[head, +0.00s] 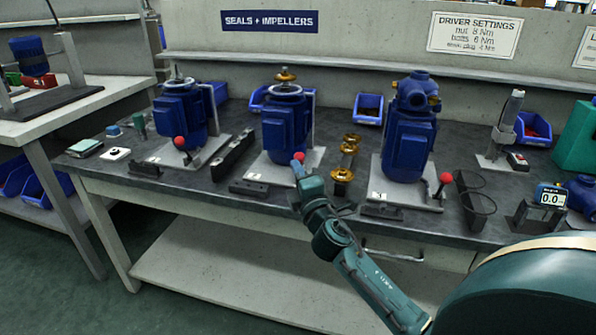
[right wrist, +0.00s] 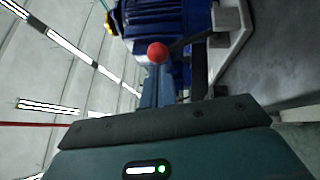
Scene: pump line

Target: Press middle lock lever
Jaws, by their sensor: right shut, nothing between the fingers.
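Three blue pump units stand in a row on the grey bench (head: 335,215). The middle pump (head: 287,125) has a lock lever with a red ball knob (head: 298,157) at its front right. My right gripper (head: 299,168) is shut and empty, its tip at the knob and partly covering the lever. In the right wrist view the red ball (right wrist: 158,53) is just beyond the shut fingers (right wrist: 160,95), with the lever arm (right wrist: 192,42) running right from it. I cannot tell whether they touch. My left gripper is not in view.
Left and right pumps have red-knobbed levers (head: 180,142) (head: 445,178) too. Brass parts (head: 342,175) stand between the middle and right pumps. Dark blocks (head: 249,188) lie near the front edge. A torque display (head: 551,197) is at right.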

